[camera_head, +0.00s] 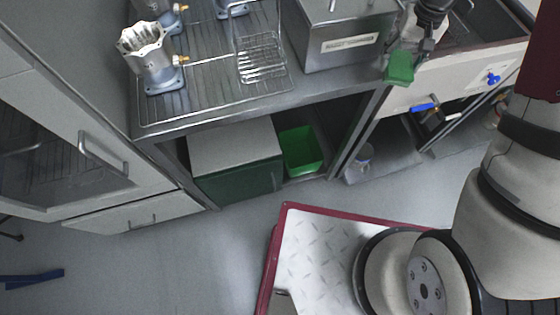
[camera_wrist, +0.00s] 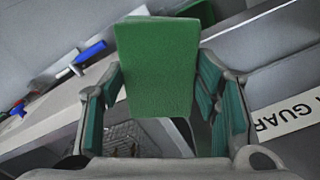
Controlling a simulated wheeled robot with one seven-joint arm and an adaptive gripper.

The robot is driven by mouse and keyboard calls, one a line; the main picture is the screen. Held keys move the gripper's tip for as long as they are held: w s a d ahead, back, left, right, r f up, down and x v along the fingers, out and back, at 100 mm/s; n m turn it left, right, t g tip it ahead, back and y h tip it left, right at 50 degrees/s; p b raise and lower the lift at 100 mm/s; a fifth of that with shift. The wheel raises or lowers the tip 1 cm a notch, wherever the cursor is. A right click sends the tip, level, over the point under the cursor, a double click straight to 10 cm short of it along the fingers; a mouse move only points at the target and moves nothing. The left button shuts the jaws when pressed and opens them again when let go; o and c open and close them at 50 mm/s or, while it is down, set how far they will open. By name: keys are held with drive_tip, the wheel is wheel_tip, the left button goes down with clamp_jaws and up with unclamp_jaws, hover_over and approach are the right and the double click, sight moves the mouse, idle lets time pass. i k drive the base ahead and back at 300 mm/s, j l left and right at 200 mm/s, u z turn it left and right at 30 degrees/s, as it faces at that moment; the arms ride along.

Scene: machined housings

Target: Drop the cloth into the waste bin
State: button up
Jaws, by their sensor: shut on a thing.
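A green cloth (camera_head: 400,67), which looks like a flat rectangular pad, is held in my gripper (camera_head: 416,46) at the front edge of the bench, near the right end of the metal box. In the wrist view the cloth (camera_wrist: 157,65) stands between the two fingers of my gripper (camera_wrist: 160,95), which are shut on it. An open green bin (camera_head: 302,150) stands on the lower shelf under the bench, below and left of the cloth. I cannot tell for certain that it is the waste bin.
A labelled metal box (camera_head: 345,40) stands on the bench beside my gripper. Metal housings (camera_head: 150,58) and a wire rack (camera_head: 205,90) are further left. A dark green cabinet (camera_head: 238,175) stands left of the bin. A drawer front (camera_head: 460,75) is at the right.

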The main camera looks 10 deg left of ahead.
sight(302, 159)
drive_tip(key=k+j, duration=0.25)
drive_tip(key=j, duration=0.15)
drive_tip(key=k+j, duration=0.2)
drive_tip(key=j, duration=0.25)
drive_tip(key=k+j, duration=0.25)
drive_tip(key=j, duration=0.15)
drive_tip(key=i+z, duration=0.05)
